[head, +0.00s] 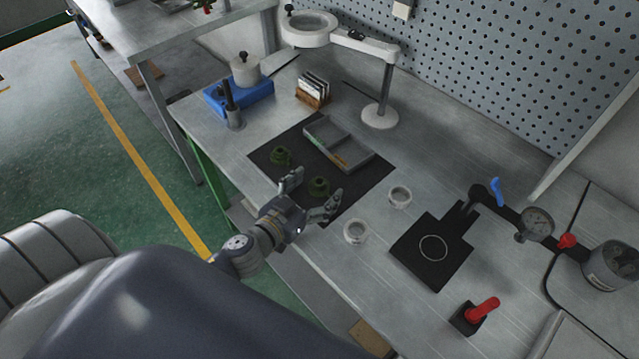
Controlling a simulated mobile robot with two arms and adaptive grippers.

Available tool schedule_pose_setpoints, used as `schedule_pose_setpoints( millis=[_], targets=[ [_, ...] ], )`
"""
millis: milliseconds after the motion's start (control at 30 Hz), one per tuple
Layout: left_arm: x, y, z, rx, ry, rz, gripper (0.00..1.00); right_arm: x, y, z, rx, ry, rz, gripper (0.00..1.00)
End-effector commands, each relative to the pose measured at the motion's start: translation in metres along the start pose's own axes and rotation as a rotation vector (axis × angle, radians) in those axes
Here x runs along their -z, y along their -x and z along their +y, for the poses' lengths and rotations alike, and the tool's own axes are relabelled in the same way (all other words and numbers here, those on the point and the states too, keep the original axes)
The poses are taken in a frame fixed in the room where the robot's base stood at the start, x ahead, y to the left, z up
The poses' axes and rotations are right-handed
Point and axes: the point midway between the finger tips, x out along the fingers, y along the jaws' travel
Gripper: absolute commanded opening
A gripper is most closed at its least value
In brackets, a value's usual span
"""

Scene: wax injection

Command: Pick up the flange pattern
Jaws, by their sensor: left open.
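Two small dark green round parts, which look like flange patterns, sit on the black mat (375,178) on the workbench. One green flange pattern (319,187) is at the front of the mat, just beyond the gap between my left gripper's fingers. The other green flange pattern (280,156) is farther back and to the left. My left gripper (312,194) is open and empty at the front edge of the mat, its fingers spread on either side. I cannot tell its exact height above the mat. My right gripper is not in view.
A grey divided tray (338,144) lies on the mat behind the patterns. Two pale rings (355,232) (400,196) lie right of the mat. A black plate (420,262), a pressure gauge (536,224) and a red-handled switch (480,312) are farther right. A magnifier lamp (380,115) stands behind.

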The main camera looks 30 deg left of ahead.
Motion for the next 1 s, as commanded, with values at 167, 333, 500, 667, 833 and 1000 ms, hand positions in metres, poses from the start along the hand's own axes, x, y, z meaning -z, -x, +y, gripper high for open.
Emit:
schedule_pose_setpoints(
  millis=[167,333,500,667,833,1000],
  targets=[
    [0.000,0.000,0.000,0.000,0.000,0.000,0.61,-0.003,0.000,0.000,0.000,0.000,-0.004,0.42],
    [0.000,0.000,0.000,0.000,0.000,0.001,0.39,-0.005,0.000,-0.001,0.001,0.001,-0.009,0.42],
    [0.000,0.000,0.000,0.000,0.000,0.001,0.39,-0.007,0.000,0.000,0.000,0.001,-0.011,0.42],
    [0.002,0.001,0.000,0.000,0.000,0.001,0.39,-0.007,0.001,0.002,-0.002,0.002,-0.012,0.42],
    [0.013,0.003,0.000,-0.002,-0.002,0.003,0.39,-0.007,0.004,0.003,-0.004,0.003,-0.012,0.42],
    [0.037,0.007,0.000,-0.003,-0.003,0.005,0.39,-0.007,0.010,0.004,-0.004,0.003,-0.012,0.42]
  ],
)
